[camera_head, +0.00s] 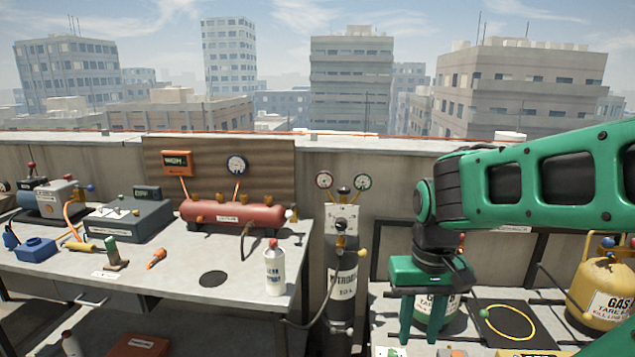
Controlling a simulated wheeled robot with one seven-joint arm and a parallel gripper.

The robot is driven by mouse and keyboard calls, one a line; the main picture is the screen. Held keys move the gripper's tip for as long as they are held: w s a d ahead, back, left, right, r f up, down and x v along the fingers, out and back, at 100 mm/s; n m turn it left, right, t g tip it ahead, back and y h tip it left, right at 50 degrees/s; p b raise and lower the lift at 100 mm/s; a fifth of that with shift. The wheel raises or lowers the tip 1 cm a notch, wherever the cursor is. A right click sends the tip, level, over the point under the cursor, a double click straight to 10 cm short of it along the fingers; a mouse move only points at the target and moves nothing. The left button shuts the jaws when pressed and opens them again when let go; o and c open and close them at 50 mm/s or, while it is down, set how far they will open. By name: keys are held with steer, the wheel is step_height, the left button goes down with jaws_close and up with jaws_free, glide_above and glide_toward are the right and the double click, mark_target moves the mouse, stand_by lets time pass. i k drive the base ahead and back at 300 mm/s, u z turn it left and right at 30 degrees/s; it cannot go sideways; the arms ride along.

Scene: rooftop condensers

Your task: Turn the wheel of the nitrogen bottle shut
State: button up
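The nitrogen bottle (341,288) is a dark grey cylinder with a white label, standing upright between the two benches. A green cylinder with a white label (437,308) shows behind the fingers.
A hose (311,322) runs beside the nitrogen bottle. At right stand a yellow gas cylinder (601,285) and a black plate with a yellow ring (507,322).

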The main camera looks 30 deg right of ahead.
mark_target(343, 189)
steer(key=z, duration=0.3)
steer(key=i, duration=0.95)
steer(key=z, duration=0.6)
